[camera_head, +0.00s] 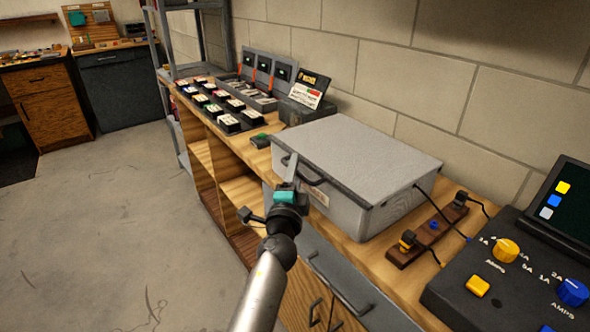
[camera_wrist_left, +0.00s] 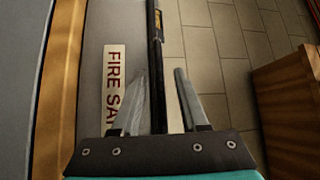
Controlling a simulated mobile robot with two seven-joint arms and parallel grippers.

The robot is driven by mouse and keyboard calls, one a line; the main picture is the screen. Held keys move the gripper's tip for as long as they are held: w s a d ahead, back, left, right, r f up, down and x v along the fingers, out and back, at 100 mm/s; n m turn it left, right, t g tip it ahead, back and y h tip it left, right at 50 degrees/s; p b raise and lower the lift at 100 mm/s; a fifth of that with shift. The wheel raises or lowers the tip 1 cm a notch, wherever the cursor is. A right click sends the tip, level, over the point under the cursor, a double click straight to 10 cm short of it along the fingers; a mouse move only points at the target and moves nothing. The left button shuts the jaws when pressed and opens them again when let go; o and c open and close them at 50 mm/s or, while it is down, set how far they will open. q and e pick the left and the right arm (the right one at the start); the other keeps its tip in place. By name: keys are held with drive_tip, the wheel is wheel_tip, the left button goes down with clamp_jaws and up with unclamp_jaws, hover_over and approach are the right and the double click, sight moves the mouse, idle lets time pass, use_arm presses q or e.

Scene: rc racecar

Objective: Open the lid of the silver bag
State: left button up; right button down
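The silver bag (camera_head: 362,160) is a grey box-shaped case on the wooden bench, its flat lid shut. A black handle (camera_head: 313,176) and a small pale label (camera_head: 317,195) are on its front. My left gripper (camera_head: 290,170) is at the bag's front left, near the lid edge. In the left wrist view, the two fingers of my left gripper (camera_wrist_left: 161,80) stand apart, with a dark strip (camera_wrist_left: 156,22) running between them. The bag's front shows there with a "FIRE SA" label (camera_wrist_left: 115,88). I cannot tell whether the fingers touch the strip. My right gripper is out of view.
A power strip (camera_head: 430,236) with plugs and a black control box (camera_head: 510,270) stand right of the bag. Several battery packs (camera_head: 220,105) and chargers (camera_head: 262,75) are behind it on the bench. A block wall (camera_head: 400,60) borders the bench. The floor (camera_head: 110,220) at left is clear.

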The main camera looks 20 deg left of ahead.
use_arm(q)
clamp_jaws()
idle(1.3)
